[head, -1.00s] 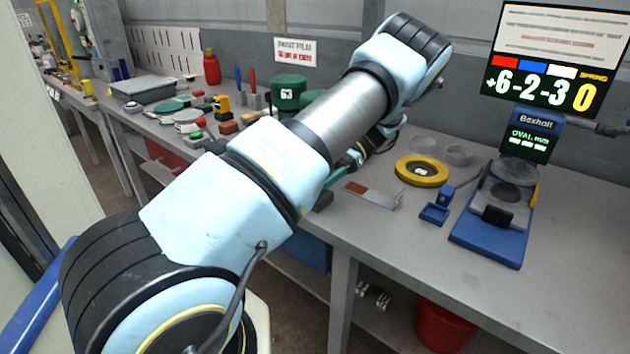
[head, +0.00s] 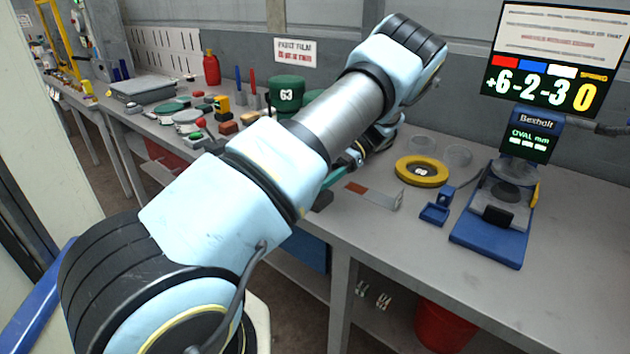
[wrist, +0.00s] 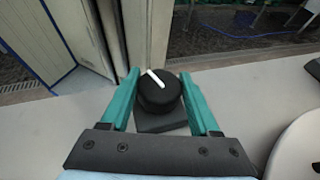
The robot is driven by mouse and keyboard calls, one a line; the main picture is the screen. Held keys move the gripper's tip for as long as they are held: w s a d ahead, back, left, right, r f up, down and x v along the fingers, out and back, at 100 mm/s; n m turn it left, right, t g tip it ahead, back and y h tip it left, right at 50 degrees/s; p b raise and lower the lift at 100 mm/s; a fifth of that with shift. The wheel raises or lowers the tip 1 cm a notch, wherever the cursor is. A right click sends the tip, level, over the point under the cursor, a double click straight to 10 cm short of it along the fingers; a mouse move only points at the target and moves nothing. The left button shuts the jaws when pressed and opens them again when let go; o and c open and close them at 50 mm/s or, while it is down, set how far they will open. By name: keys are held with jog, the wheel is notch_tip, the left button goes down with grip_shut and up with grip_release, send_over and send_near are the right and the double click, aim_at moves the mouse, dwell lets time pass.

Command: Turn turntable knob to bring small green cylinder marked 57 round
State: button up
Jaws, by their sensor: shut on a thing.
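In the wrist view a black round knob (wrist: 165,97) with a white pointer line sits on a dark square base. The pointer leans to the upper left. My gripper (wrist: 160,80) has one teal finger on each side of the knob and is shut on it. In the head view my arm hides the knob and most of the gripper. A dark green cylinder (head: 286,82) marked 63 stands behind my arm, with another green one partly hidden beside it. I cannot make out a cylinder marked 57.
A pale round disc (wrist: 299,146) lies at the right of the wrist view. In the head view, a yellow ring (head: 402,174), a small blue stand (head: 434,213) and a blue gauge (head: 485,244) are on the bench to the right. Several small items crowd the bench at left.

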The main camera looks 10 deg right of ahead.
jog(key=shift+d+f, duration=0.1)
jog(key=shift+f, duration=0.05)
dwell(0.7)
jog(key=o, duration=1.3)
jog(key=shift+o, duration=0.2)
jog(key=shift+r, duration=0.2)
